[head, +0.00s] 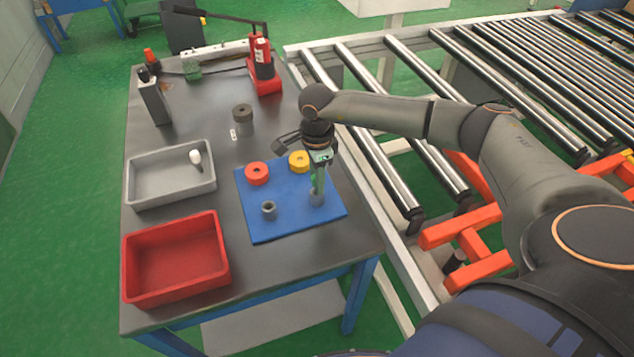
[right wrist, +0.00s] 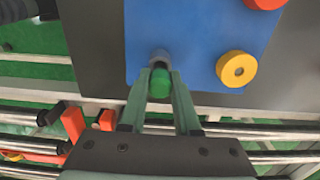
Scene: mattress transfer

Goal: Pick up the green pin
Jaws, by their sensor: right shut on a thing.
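The green pin (right wrist: 160,84) shows in the right wrist view between the two fingers of my right gripper (head: 317,188). The fingers are shut on it. A grey ring-shaped holder (head: 316,199) is at the fingertips, on the blue mat (head: 290,225); it also shows just beyond the pin in the right wrist view (right wrist: 160,57). I cannot tell whether the pin is still inside the holder. In the head view the fingers mostly hide the pin. My left gripper is not in view.
A red ring (head: 257,173), a yellow ring (head: 299,161) and another grey holder (head: 268,209) are on the mat. A grey tray (head: 150,191) holding a white piece (head: 196,157) and an empty red tray (head: 175,260) stand left. A roller conveyor (head: 375,165) runs along the right.

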